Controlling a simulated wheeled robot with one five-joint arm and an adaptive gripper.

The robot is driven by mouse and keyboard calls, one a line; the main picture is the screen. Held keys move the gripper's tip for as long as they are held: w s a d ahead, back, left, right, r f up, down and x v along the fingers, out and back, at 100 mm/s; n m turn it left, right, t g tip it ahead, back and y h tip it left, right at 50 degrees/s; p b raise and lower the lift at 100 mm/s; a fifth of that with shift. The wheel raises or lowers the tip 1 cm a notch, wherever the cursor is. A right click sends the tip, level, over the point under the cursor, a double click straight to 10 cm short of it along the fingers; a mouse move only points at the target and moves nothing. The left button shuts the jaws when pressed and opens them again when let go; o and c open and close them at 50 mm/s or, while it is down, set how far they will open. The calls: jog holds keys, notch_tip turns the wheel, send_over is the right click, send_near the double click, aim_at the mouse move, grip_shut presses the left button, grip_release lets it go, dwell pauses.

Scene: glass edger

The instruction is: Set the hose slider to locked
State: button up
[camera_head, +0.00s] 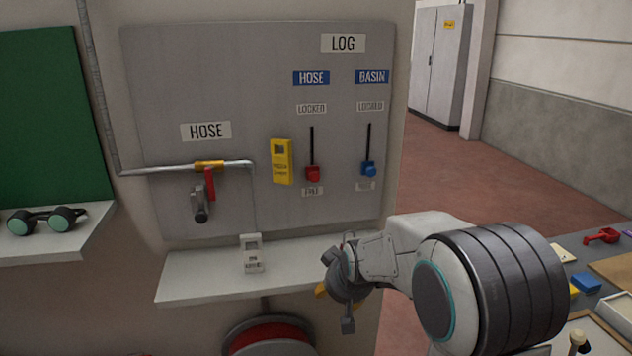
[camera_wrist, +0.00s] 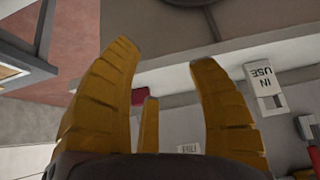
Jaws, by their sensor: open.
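The hose slider is a red knob (camera_head: 313,173) at the lower end of its vertical slot, just above the FREE label (camera_head: 312,191). The LOCKED label (camera_head: 311,109) sits above the slot's top, under the blue HOSE sign (camera_head: 311,78). The blue basin slider (camera_head: 368,168) is likewise low in its slot, to the right. My gripper (camera_head: 334,290) is in front of the small shelf, below and to the right of the hose slider, and apart from it. In the wrist view its yellow fingers (camera_wrist: 168,85) are spread with nothing between them.
The white shelf (camera_head: 200,276) juts out below the panel and holds an IN USE tag (camera_head: 252,254), also in the wrist view (camera_wrist: 265,84). A red-handled valve (camera_head: 210,184) is further left. A cluttered table stands right.

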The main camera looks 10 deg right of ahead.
jog(key=w+t, duration=0.2)
jog(key=w, duration=0.4)
jog(key=t, duration=0.9)
send_near(315, 177)
jog(key=w, duration=0.4)
jog(key=shift+w+r, duration=0.25)
jog(key=shift+w, duration=0.3)
jog(key=shift+w+f+p, duration=0.1)
jog(key=shift+w+p, duration=1.25)
jog(key=shift+w, duration=1.5)
